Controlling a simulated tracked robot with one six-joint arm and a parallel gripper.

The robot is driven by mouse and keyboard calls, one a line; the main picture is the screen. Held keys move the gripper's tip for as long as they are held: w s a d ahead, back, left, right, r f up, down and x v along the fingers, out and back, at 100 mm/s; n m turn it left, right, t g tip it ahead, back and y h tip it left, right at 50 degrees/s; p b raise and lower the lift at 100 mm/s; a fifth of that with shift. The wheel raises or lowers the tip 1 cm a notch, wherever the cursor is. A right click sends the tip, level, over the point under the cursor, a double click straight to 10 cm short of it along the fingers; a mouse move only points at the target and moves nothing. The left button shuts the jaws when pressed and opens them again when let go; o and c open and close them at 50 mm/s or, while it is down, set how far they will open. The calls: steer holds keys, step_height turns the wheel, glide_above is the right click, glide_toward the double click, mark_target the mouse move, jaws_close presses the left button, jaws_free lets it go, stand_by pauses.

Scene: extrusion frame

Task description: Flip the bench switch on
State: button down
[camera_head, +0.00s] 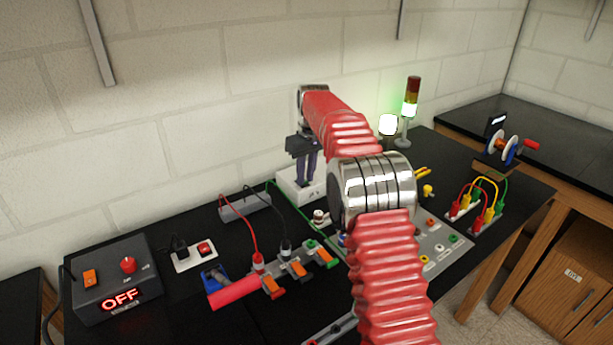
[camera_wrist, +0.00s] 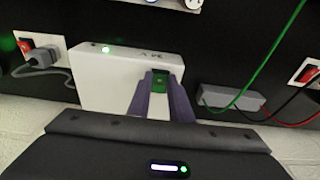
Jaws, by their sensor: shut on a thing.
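A white box (camera_head: 287,184) stands at the back of the black bench by the wall; it also shows in the wrist view (camera_wrist: 105,85). My gripper (camera_head: 305,183) points down at this box. In the wrist view its purple fingers (camera_wrist: 160,76) are shut on a small green part (camera_wrist: 160,82) at the box, which looks like the switch's lever. The fingers hide most of this part, so its position cannot be told.
A dark power unit (camera_head: 118,283) at the left front reads OFF. A rocker switch plate (camera_head: 195,257), a grey strip (camera_head: 244,206) and cabled clamps (camera_head: 297,268) lie between. A lit lamp (camera_head: 388,125) and a signal tower (camera_head: 410,103) glowing green stand behind my arm.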

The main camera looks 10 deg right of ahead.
steer(key=shift+w, duration=0.15)
stand_by(0.3)
steer(key=c, duration=1.6)
jaws_free()
steer(key=shift+r, duration=0.15)
steer(key=shift+s+d+r, duration=0.1)
steer(key=shift+s+r, duration=0.1)
steer(key=shift+r, duration=1.7)
steer(key=shift+s+d+r, duration=0.1)
steer(key=shift+s+r, duration=0.05)
steer(key=shift+r, duration=1.8)
steer(key=shift+s+r, duration=0.2)
steer(key=shift+r, duration=1.7)
